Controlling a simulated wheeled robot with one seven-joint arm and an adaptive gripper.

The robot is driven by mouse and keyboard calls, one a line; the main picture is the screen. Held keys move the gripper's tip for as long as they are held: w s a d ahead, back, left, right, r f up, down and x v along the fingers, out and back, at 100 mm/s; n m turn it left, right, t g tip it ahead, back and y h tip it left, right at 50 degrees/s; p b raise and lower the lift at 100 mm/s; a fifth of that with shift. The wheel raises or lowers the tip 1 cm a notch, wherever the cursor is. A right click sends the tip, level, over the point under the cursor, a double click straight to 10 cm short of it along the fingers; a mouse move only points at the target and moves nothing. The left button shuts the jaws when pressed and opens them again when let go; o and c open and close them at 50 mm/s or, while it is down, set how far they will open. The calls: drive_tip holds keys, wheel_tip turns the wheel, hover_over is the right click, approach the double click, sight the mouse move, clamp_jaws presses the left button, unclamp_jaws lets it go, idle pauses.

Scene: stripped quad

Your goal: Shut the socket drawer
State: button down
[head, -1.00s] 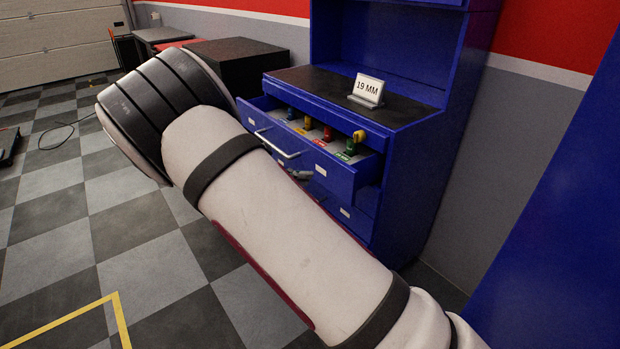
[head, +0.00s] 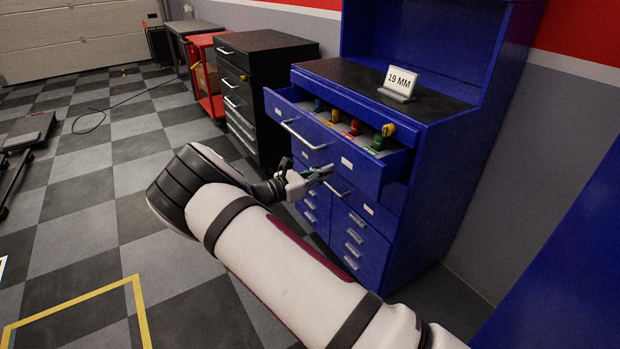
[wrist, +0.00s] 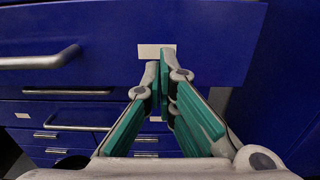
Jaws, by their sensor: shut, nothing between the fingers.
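The socket drawer (head: 338,158) is the top drawer of the blue cabinet (head: 445,165). It stands pulled out, with several coloured sockets on labelled spots inside. Its front has a silver bar handle (head: 303,136) and a white label. My gripper (head: 328,169) is in front of the drawer front, near its lower edge in the head view. In the wrist view my gripper (wrist: 164,68) points at the blue drawer front (wrist: 215,40), just below the white label (wrist: 157,51). Its fingers are together and empty. I cannot tell if the tips touch the front.
A sign reading 19 MM (head: 400,82) stands on the cabinet's dark top. More drawers lie below the open one. A black drawer cabinet (head: 262,75) and a red cart (head: 205,75) stand to the left. The checkered floor at left is largely clear.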

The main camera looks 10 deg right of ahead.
sight(348, 163)
drive_tip(key=shift+x, duration=2.65)
drive_tip(key=shift+d, duration=0.15)
